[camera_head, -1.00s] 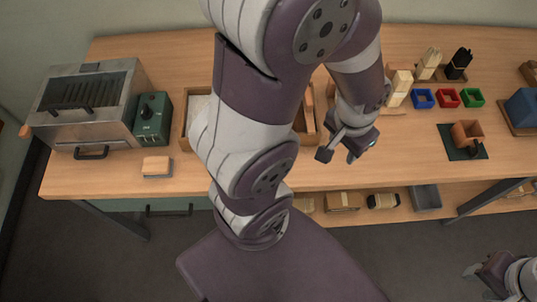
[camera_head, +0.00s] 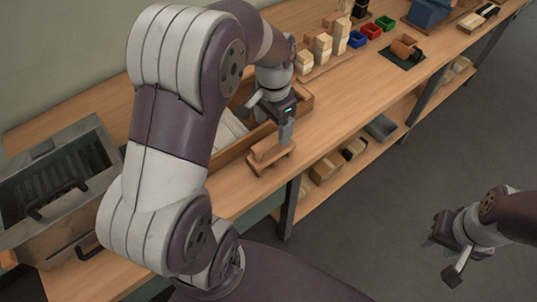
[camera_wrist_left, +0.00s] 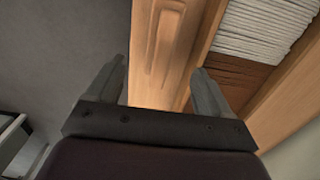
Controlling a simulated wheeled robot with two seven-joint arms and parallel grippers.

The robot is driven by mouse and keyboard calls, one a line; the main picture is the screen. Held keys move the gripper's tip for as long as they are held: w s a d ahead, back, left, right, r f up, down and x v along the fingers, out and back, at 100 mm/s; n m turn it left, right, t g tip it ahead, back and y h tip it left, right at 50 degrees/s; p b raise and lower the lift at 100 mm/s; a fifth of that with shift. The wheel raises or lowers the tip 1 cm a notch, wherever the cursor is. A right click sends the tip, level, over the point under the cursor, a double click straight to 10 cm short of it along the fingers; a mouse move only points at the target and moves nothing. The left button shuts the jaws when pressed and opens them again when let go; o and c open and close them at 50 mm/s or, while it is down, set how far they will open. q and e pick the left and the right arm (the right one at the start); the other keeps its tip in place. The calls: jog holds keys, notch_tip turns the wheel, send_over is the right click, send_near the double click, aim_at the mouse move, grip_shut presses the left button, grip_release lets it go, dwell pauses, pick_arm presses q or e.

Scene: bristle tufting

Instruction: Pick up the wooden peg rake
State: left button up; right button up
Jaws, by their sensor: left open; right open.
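A light wooden block with a raised grip bar, which looks like the peg rake (camera_head: 269,156), lies near the front edge of the table in the head view. It also shows in the left wrist view (camera_wrist_left: 163,45), ahead of and between my fingers; its underside is hidden. My left gripper (camera_head: 268,120) is open above and beside it, with one finger overlapping it in the head view. The left gripper also shows open and empty in the wrist view (camera_wrist_left: 160,90). My right gripper (camera_head: 445,258) is open over the floor at lower right, away from the table.
A wooden tray (camera_head: 303,103) with pale bristle bundles (camera_wrist_left: 265,25) stands just behind the rake. A metal box with handles (camera_head: 60,190) is at left. Wooden blocks (camera_head: 322,47) and coloured bins (camera_head: 370,31) stand farther right. A lower shelf (camera_head: 312,197) holds several items.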

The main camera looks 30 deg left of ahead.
aim_at(271, 150)
pick_arm(q)
notch_tip(271, 150, down, 9)
jog(key=shift+w+a, duration=0.1)
jog(key=shift+a, duration=0.05)
jog(key=c, duration=1.2)
